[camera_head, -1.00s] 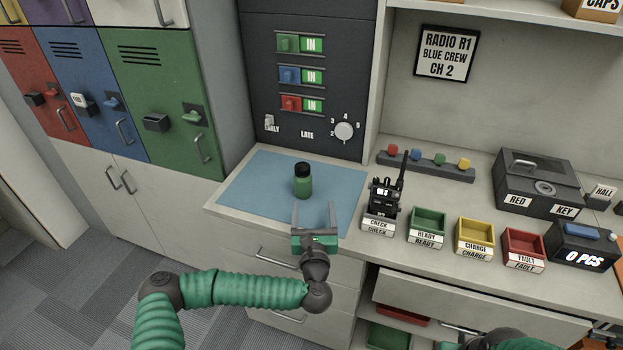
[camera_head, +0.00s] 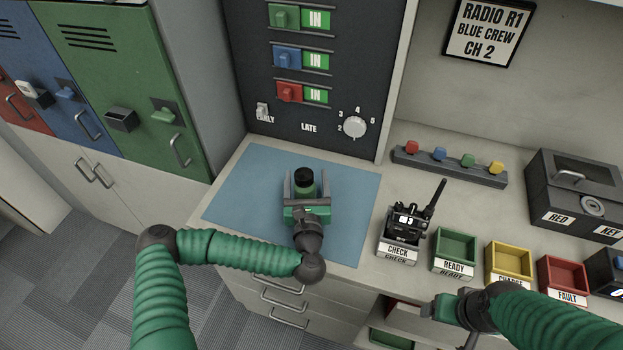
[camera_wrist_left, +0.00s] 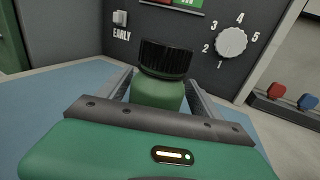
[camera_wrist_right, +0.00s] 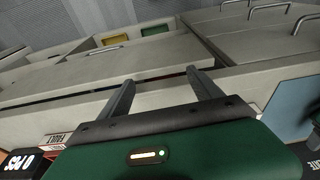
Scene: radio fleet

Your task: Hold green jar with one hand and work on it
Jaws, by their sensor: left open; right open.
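The green jar (camera_head: 304,183) with its black cap stands upright on the blue mat (camera_head: 347,193). My left gripper (camera_head: 304,182) is open, with one finger on each side of the jar. In the left wrist view the jar (camera_wrist_left: 158,92) is between the two fingers, its cap above them; whether they touch it I cannot tell. My right gripper (camera_wrist_right: 160,92) is open and empty in front of the counter, by the drawers. In the head view its fingertips are hard to make out.
A radio (camera_head: 407,224) stands on the CHECK stand right of the mat. Green (camera_head: 455,248), yellow (camera_head: 508,262) and red (camera_head: 562,277) trays follow. A dark panel (camera_head: 330,95) with switches and a dial rises behind the mat. A drawer below the counter is open.

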